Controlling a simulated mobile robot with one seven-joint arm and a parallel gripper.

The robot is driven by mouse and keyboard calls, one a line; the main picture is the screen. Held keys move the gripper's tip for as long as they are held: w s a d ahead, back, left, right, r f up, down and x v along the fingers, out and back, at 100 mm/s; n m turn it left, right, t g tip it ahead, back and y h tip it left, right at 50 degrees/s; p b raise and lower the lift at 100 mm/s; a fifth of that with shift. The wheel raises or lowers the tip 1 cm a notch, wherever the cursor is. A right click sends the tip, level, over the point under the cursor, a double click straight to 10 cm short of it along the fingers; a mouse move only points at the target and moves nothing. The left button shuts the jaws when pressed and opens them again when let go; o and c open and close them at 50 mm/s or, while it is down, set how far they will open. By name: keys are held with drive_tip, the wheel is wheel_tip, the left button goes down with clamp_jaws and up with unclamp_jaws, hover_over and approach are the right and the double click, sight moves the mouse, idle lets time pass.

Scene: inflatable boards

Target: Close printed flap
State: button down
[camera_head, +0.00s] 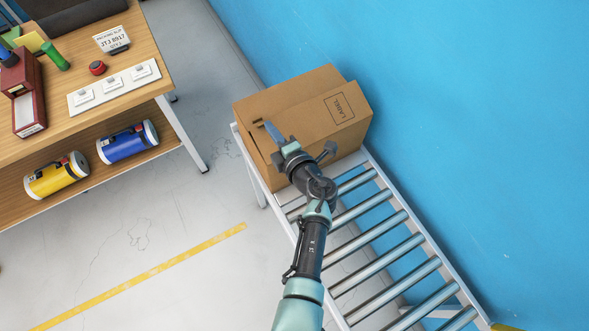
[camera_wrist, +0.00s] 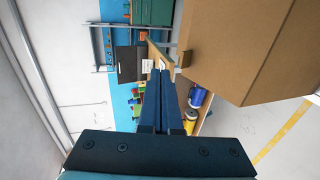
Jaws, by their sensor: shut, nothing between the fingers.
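A brown cardboard box (camera_head: 277,98) sits at the far end of a roller conveyor, beside the blue wall. Its printed flap (camera_head: 322,117) carries a square outlined mark reading LABEL (camera_head: 339,107) and shows on the right part of the top. I cannot tell how far the flap stands from closed. My gripper (camera_head: 268,126) is shut and empty, over the left front part of the box, and hides some of it. In the wrist view my gripper (camera_wrist: 161,76) shows its fingers together, with the box (camera_wrist: 238,50) to their right and a gap between. The print is not visible there.
The roller conveyor (camera_head: 387,239) runs toward the lower right, its rollers bare. A wooden workbench (camera_head: 128,93) at upper left holds several small items, with a blue canister (camera_head: 127,142) and a yellow canister (camera_head: 56,175) below. Open floor lies between bench and conveyor.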

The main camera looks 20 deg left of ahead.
sight(262, 123)
drive_tip(key=x, duration=0.3)
drive_tip(key=shift+w+a, duration=0.1)
drive_tip(key=shift+a, duration=0.05)
drive_tip(key=shift+w+a+f+g+h, duration=0.35)
drive_tip(key=shift+w+a+g+h, duration=0.15)
drive_tip(key=shift+a+h, duration=0.1)
drive_tip(key=shift+w+a+f, duration=0.3)
drive_tip(key=shift+a+f, duration=0.15)
drive_tip(key=shift+f, duration=0.15)
drive_tip(key=shift+w+a+f+g+h, duration=0.4)
drive_tip(key=shift+w+f+g+h, duration=0.1)
drive_tip(key=shift+f+h, duration=0.1)
drive_tip(key=shift+w+a+f+b, duration=0.2)
drive_tip(key=shift+a+f+b, duration=0.15)
drive_tip(key=shift+f+b, duration=0.25)
drive_tip(key=shift+w+a+f+b, duration=0.2)
drive_tip(key=shift+a+f+b, duration=0.15)
drive_tip(key=shift+f+b, duration=0.2)
wheel_tip(262, 123, up, 15)
drive_tip(key=p, duration=1.4)
drive_tip(key=shift+r, duration=0.2)
